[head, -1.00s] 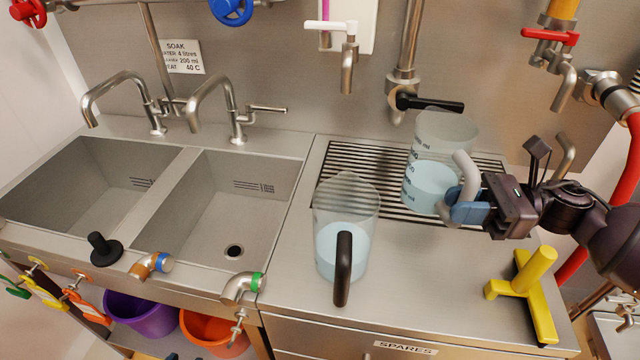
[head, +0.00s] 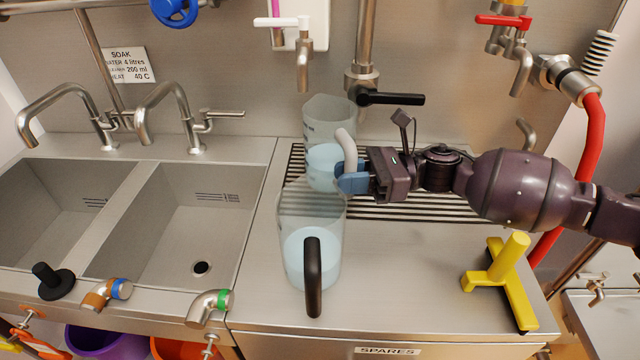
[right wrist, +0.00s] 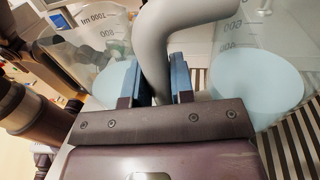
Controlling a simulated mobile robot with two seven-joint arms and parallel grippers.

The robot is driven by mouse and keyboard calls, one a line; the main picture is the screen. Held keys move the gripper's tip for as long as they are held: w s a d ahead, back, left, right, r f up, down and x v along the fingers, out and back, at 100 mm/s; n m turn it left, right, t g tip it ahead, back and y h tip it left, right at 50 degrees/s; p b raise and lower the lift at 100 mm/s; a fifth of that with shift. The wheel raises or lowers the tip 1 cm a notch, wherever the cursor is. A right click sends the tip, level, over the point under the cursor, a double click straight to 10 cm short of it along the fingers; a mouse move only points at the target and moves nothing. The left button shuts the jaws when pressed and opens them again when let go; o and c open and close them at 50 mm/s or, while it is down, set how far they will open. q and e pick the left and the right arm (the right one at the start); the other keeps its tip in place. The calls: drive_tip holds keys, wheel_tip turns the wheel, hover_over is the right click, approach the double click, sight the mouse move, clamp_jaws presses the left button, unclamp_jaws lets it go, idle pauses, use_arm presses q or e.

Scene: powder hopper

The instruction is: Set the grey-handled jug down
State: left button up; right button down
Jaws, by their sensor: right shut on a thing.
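The grey-handled jug (head: 328,117) is clear, upright and holds pale blue liquid. It is over the back left of the slatted drain grille (head: 420,208). My right gripper (head: 350,180) is shut on its grey handle (head: 347,152), which also shows between the blue finger pads in the right wrist view (right wrist: 165,50). The jug's base is hidden behind a second jug, so I cannot tell whether it touches the grille. That black-handled jug (head: 295,245), also with pale blue liquid, stands directly in front. My left gripper is out of view.
Two sink basins (head: 160,225) lie to the left. A yellow stand (head: 505,265) is on the counter at the right front. A black-levered tap (head: 390,98) is on the pipe behind the grille. The counter between the black-handled jug and the yellow stand is clear.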

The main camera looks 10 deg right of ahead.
sight(320, 170)
drive_tip(key=a, duration=0.1)
drive_tip(key=w+a, duration=0.1)
drive_tip(key=a, duration=0.1)
drive_tip(key=w+a, duration=0.1)
drive_tip(key=shift+w+a, duration=0.2)
drive_tip(key=shift+a, duration=0.1)
wheel_tip(320, 170, down, 3)
drive_tip(key=shift+r, duration=0.1)
drive_tip(key=shift+f, duration=0.3)
drive_tip(key=shift+f+b, duration=0.2)
drive_tip(key=shift+b, duration=0.1)
drive_tip(key=c, duration=1)
unclamp_jaws()
